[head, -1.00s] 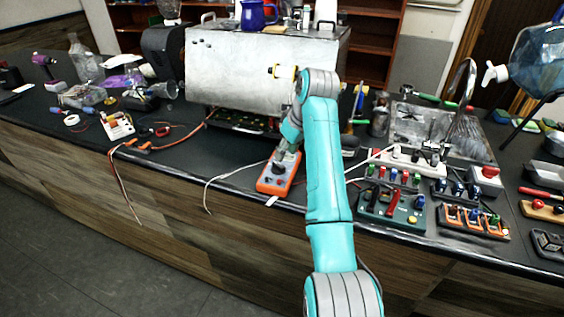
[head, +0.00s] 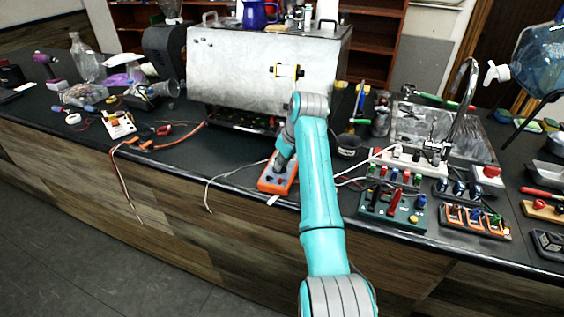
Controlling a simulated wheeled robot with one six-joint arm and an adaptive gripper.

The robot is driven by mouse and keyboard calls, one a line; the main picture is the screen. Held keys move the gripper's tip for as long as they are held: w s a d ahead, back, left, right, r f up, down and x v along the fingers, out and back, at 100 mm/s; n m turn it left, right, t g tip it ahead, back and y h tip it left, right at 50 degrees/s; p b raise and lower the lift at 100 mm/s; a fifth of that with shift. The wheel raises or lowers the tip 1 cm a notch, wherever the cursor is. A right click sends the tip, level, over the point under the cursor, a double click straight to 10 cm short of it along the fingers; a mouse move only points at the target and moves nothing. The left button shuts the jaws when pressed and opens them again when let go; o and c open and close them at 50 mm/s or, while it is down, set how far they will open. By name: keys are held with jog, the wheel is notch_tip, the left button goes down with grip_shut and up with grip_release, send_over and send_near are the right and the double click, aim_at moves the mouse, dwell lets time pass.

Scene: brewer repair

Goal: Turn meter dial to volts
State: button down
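An orange meter (head: 268,184) with a grey face lies on the dark counter near its front edge, left of my teal arm. My gripper (head: 281,163) is low over the meter's upper part and points down at it. The gripper and wrist hide much of the meter's face, including its dial, so I cannot see where the dial points. I cannot make out the fingertips, or whether they touch the dial.
A large metal brewer (head: 235,70) stands behind the meter. A green terminal box (head: 392,210) and a white power strip (head: 412,162) lie to the right. A white cable (head: 222,176) runs left of the meter. A small white-faced device (head: 118,124) lies further left.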

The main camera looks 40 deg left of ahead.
dwell(0.4)
jog(key=m, duration=0.2)
jog(key=m+t, duration=0.1)
jog(key=m, duration=0.1)
jog(key=shift+s+a+m+t+h, duration=0.2)
jog(key=shift+m+t+h, duration=0.1)
jog(key=shift+h, duration=0.1)
jog(key=shift+s+m+t+h, duration=0.1)
jog(key=shift+m+t+h, duration=0.45)
jog(key=shift+m, duration=1.45)
jog(key=c, duration=1.2)
grip_release()
jog(key=shift+o, duration=0.2)
jog(key=shift+r, duration=0.1)
jog(key=v, duration=1.1)
jog(key=shift+s+r, duration=0.2)
jog(key=shift+r, duration=0.15)
